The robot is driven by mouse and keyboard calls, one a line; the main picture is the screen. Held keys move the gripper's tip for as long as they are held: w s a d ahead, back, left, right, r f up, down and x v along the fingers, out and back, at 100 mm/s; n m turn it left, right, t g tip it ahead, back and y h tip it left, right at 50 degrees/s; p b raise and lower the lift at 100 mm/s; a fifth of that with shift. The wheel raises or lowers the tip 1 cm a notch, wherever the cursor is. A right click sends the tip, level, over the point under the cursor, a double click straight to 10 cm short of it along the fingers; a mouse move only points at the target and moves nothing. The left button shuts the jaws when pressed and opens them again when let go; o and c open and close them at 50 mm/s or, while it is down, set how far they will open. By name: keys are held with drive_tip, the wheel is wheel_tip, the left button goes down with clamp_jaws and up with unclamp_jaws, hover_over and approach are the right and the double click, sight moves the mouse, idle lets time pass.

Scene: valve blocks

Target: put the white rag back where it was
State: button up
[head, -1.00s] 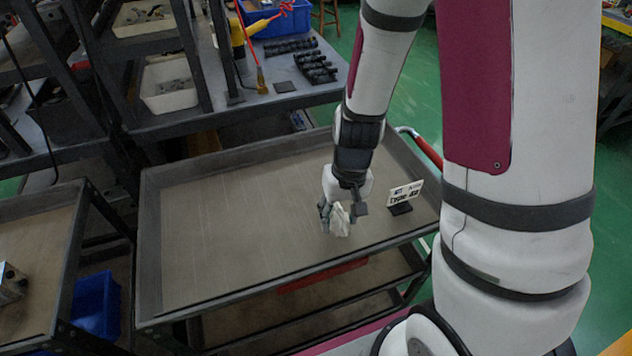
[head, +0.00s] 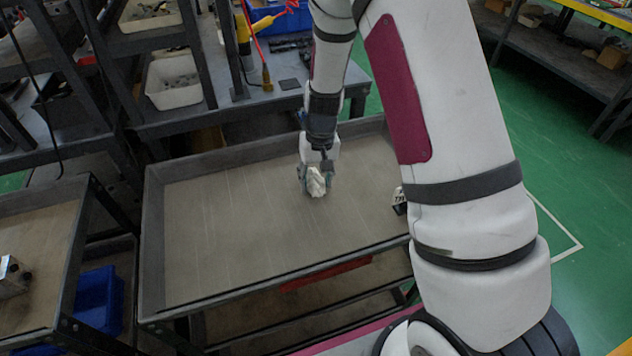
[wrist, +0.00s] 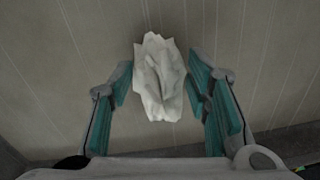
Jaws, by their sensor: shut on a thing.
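The white rag (head: 316,183) is a crumpled pale bundle between the fingers of my gripper (head: 317,180), over the right part of the grey cart top (head: 230,230). In the wrist view the rag (wrist: 160,80) shows between the teal finger pads of my gripper (wrist: 165,88), reaching past the fingertips. My gripper is shut on it. The cart surface lies beneath the rag; I cannot tell whether the rag touches it.
A small label stand (head: 399,201) stands on the cart's right side, partly hidden by my arm. The cart has a raised rim (head: 152,230). Its left and middle are bare. A metal block (head: 12,277) lies on another cart at left. A workbench (head: 220,115) stands behind.

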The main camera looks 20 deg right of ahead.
drive_tip(key=shift+f, duration=0.55)
drive_tip(key=shift+f, duration=0.1)
drive_tip(key=o, duration=1.2)
drive_tip(key=shift+c, duration=0.2)
